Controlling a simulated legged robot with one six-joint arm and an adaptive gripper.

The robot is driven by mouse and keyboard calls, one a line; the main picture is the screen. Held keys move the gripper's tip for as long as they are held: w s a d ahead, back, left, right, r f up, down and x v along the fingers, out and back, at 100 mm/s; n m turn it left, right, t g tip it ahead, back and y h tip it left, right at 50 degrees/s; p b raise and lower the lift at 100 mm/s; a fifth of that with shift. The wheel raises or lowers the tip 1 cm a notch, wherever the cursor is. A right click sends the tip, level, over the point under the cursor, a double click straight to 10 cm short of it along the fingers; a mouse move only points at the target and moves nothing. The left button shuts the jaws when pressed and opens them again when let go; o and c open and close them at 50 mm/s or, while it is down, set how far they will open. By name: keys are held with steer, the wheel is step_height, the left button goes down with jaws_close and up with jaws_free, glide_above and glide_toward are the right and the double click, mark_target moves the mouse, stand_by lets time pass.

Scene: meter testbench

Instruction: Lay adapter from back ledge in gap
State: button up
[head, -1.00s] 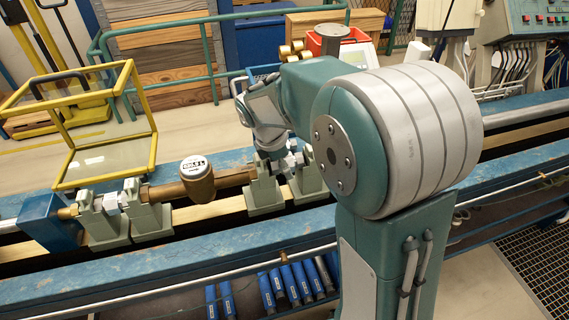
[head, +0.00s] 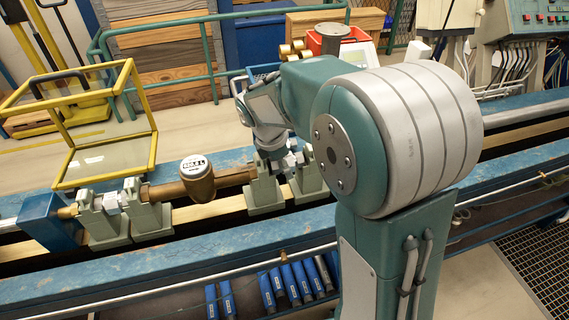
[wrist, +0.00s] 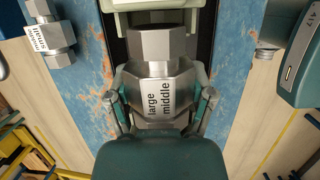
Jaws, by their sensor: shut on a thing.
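My gripper (wrist: 163,108) is shut on a silver hex adapter (wrist: 162,52) labelled "large middle"; a finger lies on each side of its wide part. In the wrist view its narrower hex end points up the picture, towards a pale grey-green support (wrist: 118,4). I cannot tell whether they touch. In the head view my gripper (head: 283,163) is low over the bench, by the right pair of supports (head: 264,195), and the adapter is mostly hidden. A smaller adapter (wrist: 50,37), labelled "middle small", is on the blue ledge (wrist: 75,75) at left.
A brass meter (head: 197,178) sits in the line left of my gripper. More supports (head: 105,225) and a blue block (head: 50,222) stand further left. A yellow frame (head: 68,140) stands behind them.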

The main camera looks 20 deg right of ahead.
steer(key=shift+r, duration=0.95)
steer(key=shift+r, duration=0.1)
steer(key=shift+r, duration=0.3)
steer(key=shift+f, duration=0.35)
stand_by(0.5)
steer(key=shift+f, duration=1.05)
steer(key=shift+s+f, duration=0.1)
steer(key=shift+f, duration=0.15)
